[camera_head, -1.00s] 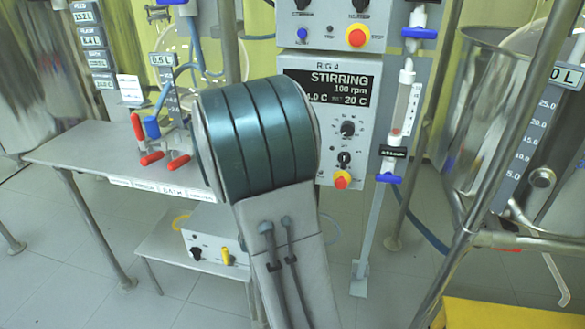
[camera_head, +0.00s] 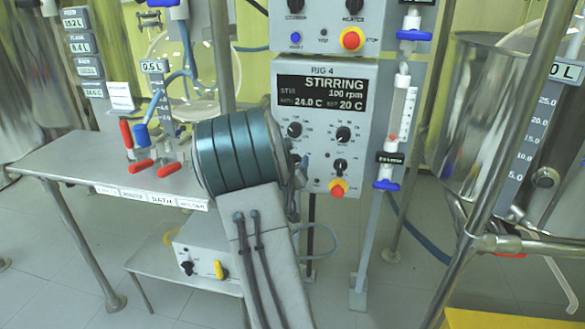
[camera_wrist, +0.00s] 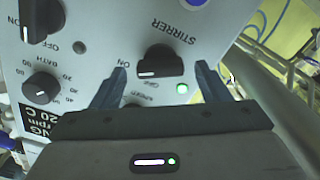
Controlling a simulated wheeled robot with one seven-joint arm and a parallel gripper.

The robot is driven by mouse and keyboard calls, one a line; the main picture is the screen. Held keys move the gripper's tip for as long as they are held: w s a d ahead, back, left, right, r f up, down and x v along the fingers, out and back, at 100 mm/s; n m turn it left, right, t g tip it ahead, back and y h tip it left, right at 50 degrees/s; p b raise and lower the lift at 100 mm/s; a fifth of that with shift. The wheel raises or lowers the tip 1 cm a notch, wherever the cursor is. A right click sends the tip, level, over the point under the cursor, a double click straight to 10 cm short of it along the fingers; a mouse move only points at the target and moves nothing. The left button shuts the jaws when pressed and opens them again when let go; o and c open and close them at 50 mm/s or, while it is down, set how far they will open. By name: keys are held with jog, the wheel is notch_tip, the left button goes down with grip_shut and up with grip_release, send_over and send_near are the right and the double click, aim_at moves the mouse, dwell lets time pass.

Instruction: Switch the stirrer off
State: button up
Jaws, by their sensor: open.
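The control box (camera_head: 360,90) of RIG 4 has a display (camera_head: 326,92) reading STIRRING, 100 rpm. In the wrist view, which is upside down, the black switch (camera_wrist: 160,62) labelled STIRRER lies between the fingertips of my gripper (camera_wrist: 160,72). A green lamp (camera_wrist: 183,88) beside it is lit. My gripper is open around the switch; whether a finger touches it I cannot tell. In the head view my gripper (camera_head: 299,172) is at the lower left of the panel, mostly hidden behind my arm, and hides that switch.
A second switch (camera_wrist: 40,15) with ON and OFF marks and a BATH dial (camera_wrist: 42,88) are close by. A red stop button (camera_head: 338,187) sits below. A glass column with a blue valve (camera_head: 386,185) is at the right. A steel bench (camera_head: 90,160) stands left.

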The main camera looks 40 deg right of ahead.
jog(key=shift+w+d, duration=0.5)
jog(key=c, duration=1)
jog(key=shift+n, duration=0.3)
jog(key=shift+o, duration=0.2)
jog(key=n+p, duration=0.3)
jog(key=n, duration=0.3)
jog(key=shift+a, duration=0.1)
jog(key=n+p, duration=0.2)
jog(key=n, duration=0.3)
jog(key=shift+f+p, duration=0.1)
jog(key=shift+p, duration=0.2)
jog(key=shift+n, duration=0.4)
